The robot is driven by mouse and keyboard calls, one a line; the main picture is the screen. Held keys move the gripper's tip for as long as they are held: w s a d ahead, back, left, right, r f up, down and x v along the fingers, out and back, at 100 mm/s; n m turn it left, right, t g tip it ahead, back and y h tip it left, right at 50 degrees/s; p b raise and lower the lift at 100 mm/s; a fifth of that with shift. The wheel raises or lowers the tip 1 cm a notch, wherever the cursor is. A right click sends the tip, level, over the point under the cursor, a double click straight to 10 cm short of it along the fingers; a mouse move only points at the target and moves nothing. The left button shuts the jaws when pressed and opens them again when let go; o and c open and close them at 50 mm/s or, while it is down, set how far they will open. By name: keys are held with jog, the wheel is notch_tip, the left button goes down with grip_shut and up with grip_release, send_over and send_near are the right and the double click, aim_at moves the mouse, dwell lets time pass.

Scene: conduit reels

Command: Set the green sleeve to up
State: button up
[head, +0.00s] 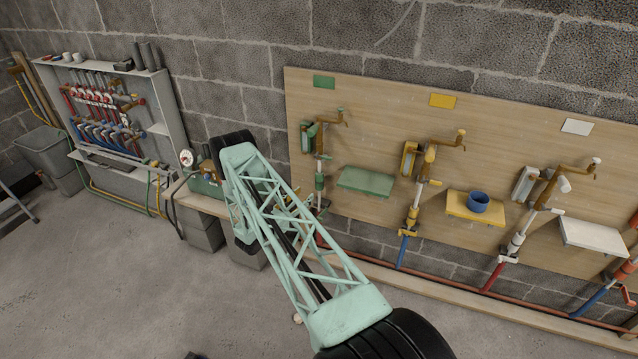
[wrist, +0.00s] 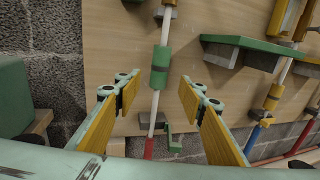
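The green sleeve (wrist: 160,68) sits around a thin white upright pipe (wrist: 154,102) in the wrist view. In the head view the green sleeve (head: 319,182) is on the leftmost pipe of the wooden board, under the green label. My gripper (wrist: 159,95) is open, its two yellow-padded fingers on either side of the pipe in the picture, just below the sleeve. Nothing is seen between the pads except the pipe, and I see no contact. In the head view my arm hides most of the gripper.
A green shelf (head: 366,181) juts from the board (wrist: 120,50) right of the pipe. A green bracket (wrist: 173,143) sits low by the red pipe section (wrist: 148,148). Yellow and white stations stand further right, with a blue cup (head: 478,202) on the yellow shelf.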

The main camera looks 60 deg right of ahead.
aim_at(317, 183)
jog(key=d+b, duration=0.1)
jog(key=d, duration=1.2)
jog(key=shift+s+b, duration=0.1)
jog(key=shift+b, duration=0.2)
jog(key=shift+a, duration=0.1)
jog(key=shift+c, duration=0.5)
